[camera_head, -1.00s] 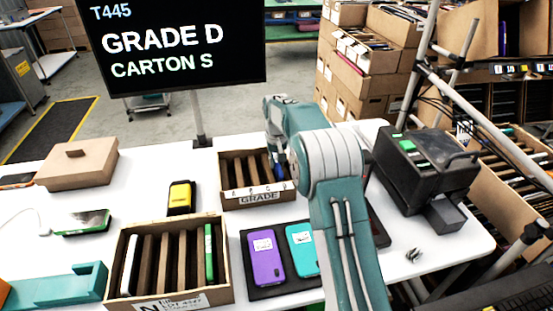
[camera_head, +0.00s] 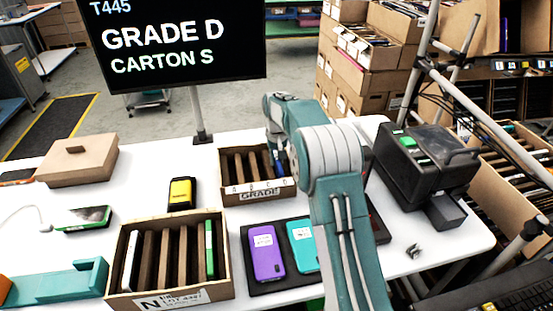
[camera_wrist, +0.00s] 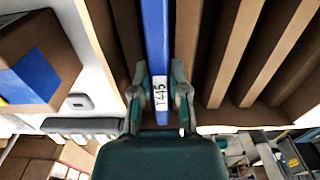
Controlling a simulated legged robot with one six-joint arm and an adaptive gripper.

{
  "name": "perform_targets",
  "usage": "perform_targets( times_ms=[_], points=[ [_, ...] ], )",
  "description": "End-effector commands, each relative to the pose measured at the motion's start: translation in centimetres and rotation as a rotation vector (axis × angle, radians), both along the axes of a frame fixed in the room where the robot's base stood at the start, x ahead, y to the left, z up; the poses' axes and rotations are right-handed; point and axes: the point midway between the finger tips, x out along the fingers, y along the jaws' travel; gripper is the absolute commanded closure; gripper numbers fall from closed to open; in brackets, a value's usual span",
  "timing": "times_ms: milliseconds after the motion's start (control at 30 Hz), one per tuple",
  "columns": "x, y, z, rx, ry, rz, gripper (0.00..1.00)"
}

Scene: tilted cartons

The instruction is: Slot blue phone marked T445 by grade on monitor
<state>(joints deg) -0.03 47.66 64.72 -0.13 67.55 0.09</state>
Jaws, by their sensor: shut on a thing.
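The blue phone (camera_wrist: 155,35) is in my gripper (camera_wrist: 160,82), which is shut on it near its T445 label in the wrist view. The phone stands on edge among the brown dividers of a carton (camera_wrist: 250,112); how deep it sits I cannot tell. In the head view the slotted carton (camera_head: 260,197) marked A B C D and GRADE stands at the back of the table. My gripper is at its right end, by the D mark, mostly hidden by my arm. The monitor (camera_head: 170,45) reads T445, GRADE D, CARTON S.
A second slotted carton (camera_head: 172,299) marked N, holding a white and a green phone, stands in front. A dark tray (camera_head: 250,268) holds a purple phone (camera_head: 265,253) and a teal phone (camera_head: 302,245). A black printer-like machine (camera_head: 425,165) stands at the right.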

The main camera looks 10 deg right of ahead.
Motion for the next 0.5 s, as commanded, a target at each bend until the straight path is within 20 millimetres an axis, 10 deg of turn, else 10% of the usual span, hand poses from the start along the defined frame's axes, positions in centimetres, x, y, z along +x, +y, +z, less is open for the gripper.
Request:
perform_targets(
  times_ms=[467,500],
  points=[
    [0.02,0.00,-0.11,0.000,-0.001,0.000,1.00],
    [0.02,0.00,-0.12,0.000,-0.001,0.000,0.66]
  ],
)
